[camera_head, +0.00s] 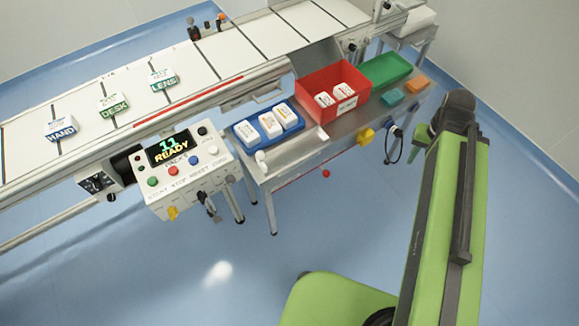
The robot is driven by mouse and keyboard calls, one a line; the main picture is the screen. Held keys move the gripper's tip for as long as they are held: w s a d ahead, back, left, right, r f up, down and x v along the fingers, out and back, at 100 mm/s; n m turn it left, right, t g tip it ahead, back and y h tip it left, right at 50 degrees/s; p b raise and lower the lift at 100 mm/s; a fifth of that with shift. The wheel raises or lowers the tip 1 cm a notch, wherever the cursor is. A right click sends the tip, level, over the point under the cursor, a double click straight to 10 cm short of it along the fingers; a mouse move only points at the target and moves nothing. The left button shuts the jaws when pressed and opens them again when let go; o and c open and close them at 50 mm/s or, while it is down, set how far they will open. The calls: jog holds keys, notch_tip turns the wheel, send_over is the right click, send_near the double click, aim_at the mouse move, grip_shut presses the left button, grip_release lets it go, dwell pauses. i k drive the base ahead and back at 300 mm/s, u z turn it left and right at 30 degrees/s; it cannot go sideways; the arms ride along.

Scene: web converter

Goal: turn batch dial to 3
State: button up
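A white control box (190,178) stands at the front of the conveyor, left of centre. Its screen (170,147) reads "11 READY". Green, red, blue and white buttons sit in a row on its face, with small lettering below. A black knob (202,131) is at its upper right; I cannot tell if this is the batch dial, and no pointer or numbers are readable. A yellow knob (173,213) is on its lower edge. My green arm rises at the right, well away from the box.
A conveyor (215,50) with HAND, DESK and LENS packs runs behind the box. A steel side table (285,158) holds a blue tray (250,135) of white packs, a red bin (318,88) and a green tray (385,69). Blue floor (300,235) in front is clear.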

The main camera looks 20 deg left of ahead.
aim_at(230, 179)
jog(key=z, duration=0.6)
jog(key=k, duration=2.55)
jog(key=u, duration=1.9)
jog(key=i, duration=1)
jog(key=u, duration=0.05)
